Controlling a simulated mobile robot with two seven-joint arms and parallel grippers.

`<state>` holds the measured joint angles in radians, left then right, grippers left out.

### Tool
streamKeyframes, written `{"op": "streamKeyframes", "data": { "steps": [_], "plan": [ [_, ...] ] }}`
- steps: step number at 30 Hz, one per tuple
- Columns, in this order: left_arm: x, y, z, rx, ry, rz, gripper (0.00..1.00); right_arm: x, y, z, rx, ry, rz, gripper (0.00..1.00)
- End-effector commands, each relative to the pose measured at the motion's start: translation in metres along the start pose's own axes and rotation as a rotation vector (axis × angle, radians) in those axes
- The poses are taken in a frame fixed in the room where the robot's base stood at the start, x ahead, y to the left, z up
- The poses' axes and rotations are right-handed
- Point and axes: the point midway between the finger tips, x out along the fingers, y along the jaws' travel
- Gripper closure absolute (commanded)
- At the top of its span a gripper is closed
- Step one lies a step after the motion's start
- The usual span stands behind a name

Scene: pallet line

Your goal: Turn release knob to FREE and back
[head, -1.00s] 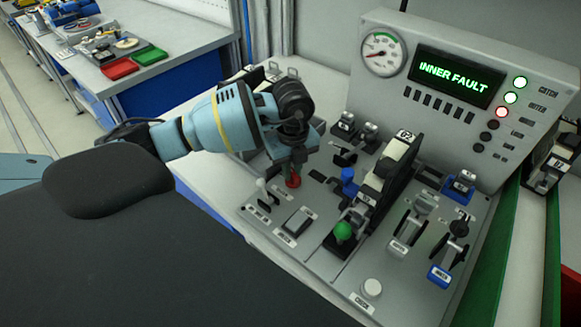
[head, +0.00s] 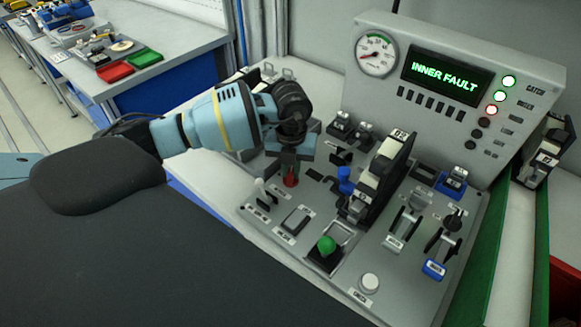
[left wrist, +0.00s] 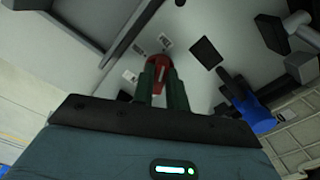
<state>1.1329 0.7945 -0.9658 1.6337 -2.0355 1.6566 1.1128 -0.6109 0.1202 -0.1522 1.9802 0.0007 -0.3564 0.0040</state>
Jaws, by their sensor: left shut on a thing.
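The red knob (head: 291,180) stands on the left part of the sloping grey control panel (head: 322,199). My left gripper (head: 289,168) points down over it, shut on it. In the left wrist view the two dark green fingers (left wrist: 161,88) close on the red knob (left wrist: 160,62), which shows between and beyond their tips. My right gripper is not in view.
A display (head: 446,74) reads INNER FAULT, beside two green lights and one red. A green-knobbed handle (head: 327,245), a blue knob (head: 345,181) and a tall black-and-white block (head: 387,168) stand right of the gripper. A white-tipped lever (head: 260,187) is close at left.

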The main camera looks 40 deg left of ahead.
Motion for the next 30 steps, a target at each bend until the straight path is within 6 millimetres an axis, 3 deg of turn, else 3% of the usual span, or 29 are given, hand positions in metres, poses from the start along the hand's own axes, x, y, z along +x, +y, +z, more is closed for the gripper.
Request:
{"op": "streamKeyframes", "data": {
  "steps": [13,14,19,30],
  "plan": [
    [-0.0013,-0.0003,0.0004,0.014,-0.002,-0.001,1.0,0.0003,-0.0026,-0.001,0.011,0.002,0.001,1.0],
    [-0.0013,-0.0003,0.0004,0.014,-0.002,-0.001,0.84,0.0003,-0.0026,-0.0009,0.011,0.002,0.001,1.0],
    [-0.0009,-0.0002,0.0003,0.013,-0.001,-0.001,0.64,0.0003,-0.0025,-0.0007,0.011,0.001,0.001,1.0],
    [-0.0074,-0.0003,0.0007,0.011,-0.002,-0.002,0.64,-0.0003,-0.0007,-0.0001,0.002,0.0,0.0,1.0]
  ]
}}
